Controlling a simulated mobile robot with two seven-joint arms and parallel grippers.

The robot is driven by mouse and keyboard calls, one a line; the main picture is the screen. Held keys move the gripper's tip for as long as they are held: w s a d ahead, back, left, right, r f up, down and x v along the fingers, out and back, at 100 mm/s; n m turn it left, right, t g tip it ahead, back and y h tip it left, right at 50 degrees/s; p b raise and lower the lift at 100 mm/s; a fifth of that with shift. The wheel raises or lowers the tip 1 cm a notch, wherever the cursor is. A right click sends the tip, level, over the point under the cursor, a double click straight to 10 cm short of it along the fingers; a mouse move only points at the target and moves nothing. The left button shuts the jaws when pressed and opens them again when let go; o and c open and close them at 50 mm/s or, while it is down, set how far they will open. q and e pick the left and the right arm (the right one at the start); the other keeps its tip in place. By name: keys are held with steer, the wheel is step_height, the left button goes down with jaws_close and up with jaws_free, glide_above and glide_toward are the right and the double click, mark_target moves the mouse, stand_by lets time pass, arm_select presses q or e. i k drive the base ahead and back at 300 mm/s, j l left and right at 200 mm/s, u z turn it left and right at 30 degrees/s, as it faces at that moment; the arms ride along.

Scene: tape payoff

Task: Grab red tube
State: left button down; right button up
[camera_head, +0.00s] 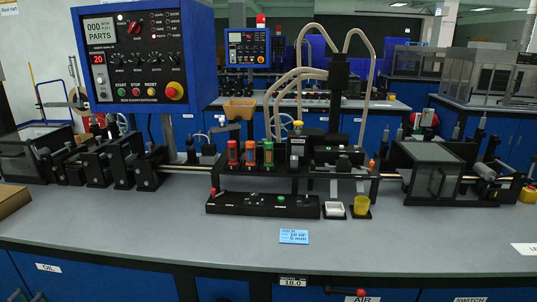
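The red tube (233,153) stands upright in a black rack (290,172) at the middle of the machine on the workbench. It is the leftmost of three coloured tubes. An orange tube (251,154) stands just to its right, and a green tube (268,154) stands right of that. The lower end of the red tube is hidden by the rack. Neither of my grippers shows in the head view.
A black base plate (262,204) lies in front of the rack. A blue card (294,236) lies on the grey benchtop (150,225), which is mostly clear in front. A control panel (145,55) stands at left.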

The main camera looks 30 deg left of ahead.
mark_target(232, 144)
steer(key=k, duration=0.45)
steer(key=u, duration=0.35)
steer(key=k+u, duration=0.15)
steer(key=u, duration=0.2)
steer(key=j+u, duration=0.1)
steer(key=u, duration=0.25)
steer(key=i+j+u, duration=0.35)
steer(key=i+u, duration=0.4)
steer(key=i+j, duration=0.2)
steer(key=i, duration=0.3)
